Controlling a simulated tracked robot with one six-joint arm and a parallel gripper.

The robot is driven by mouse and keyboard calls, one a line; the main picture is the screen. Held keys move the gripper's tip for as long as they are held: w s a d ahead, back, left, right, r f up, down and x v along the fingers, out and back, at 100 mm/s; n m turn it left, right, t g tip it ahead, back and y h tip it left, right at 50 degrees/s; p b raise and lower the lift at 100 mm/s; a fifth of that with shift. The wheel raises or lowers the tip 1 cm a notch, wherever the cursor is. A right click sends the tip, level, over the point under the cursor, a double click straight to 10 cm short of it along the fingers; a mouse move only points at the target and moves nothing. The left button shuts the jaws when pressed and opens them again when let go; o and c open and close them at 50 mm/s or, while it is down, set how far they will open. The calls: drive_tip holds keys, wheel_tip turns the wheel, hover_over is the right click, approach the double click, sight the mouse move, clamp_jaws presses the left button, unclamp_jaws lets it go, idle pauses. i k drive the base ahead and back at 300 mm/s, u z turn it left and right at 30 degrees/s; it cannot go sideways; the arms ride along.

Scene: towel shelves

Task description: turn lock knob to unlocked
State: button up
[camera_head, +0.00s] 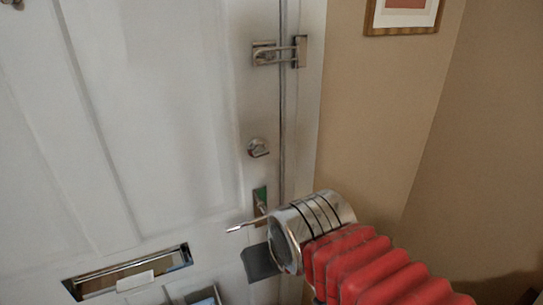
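The lock knob (258,148) is a small round metal thumb-turn on the white door (160,110), near its right edge. It shows between the swing-bar latch above and the lever handle below. I cannot tell from this view whether it stands at locked or unlocked. My gripper (260,262) shows only in part, as a dark grey piece below the handle at the left of my silver wrist. It is below the knob and apart from it in the picture. Its fingertips are not clear, so I cannot tell whether it is open or shut.
A metal swing-bar latch (278,53) spans the door edge and frame. The lever handle (247,224) points left, close to my wrist. A letter slot (128,273) is at lower left. A framed picture (403,16) hangs on the beige wall at right.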

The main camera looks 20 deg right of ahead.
sight(259, 152)
drive_tip(key=z, duration=0.05)
drive_tip(key=k, duration=1.4)
drive_tip(key=u, duration=0.65)
drive_tip(key=i, duration=1)
drive_tip(key=u, duration=0.05)
